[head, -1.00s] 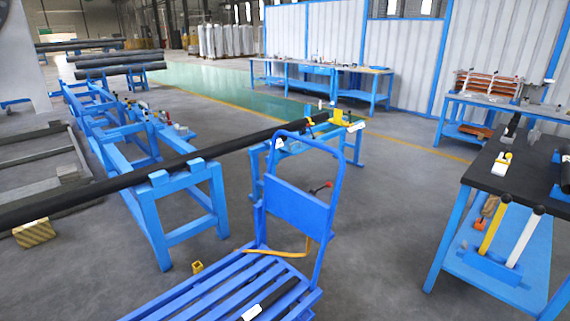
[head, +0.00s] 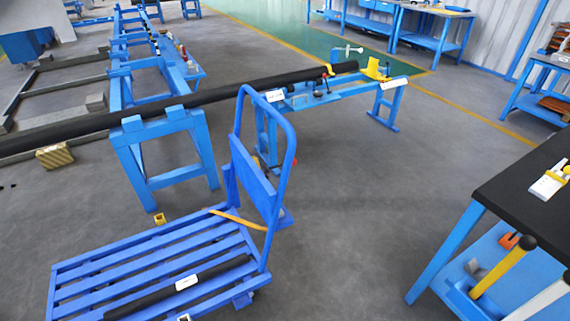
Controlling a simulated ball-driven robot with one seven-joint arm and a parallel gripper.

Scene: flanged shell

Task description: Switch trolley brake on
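The blue trolley (head: 75,280) stands on the grey floor at the lower left to middle. It has a slatted deck and an upright push handle (head: 291,150) with a blue panel (head: 253,178). A black bar (head: 220,271) with a white label lies on the deck. A yellow-orange strip (head: 240,219) crosses the deck near the handle's foot. A small red tip (head: 295,161) shows just right of the handle, partly hidden; I cannot tell whether it belongs to a brake lever. The wheels are mostly hidden under the deck. My gripper is not in view.
A long black pipe (head: 225,92) rests on blue stands behind the trolley. A black-topped workbench (head: 520,205) with a lower shelf stands at the right. A yellow block (head: 160,218) lies by the deck. The floor between trolley and workbench is clear.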

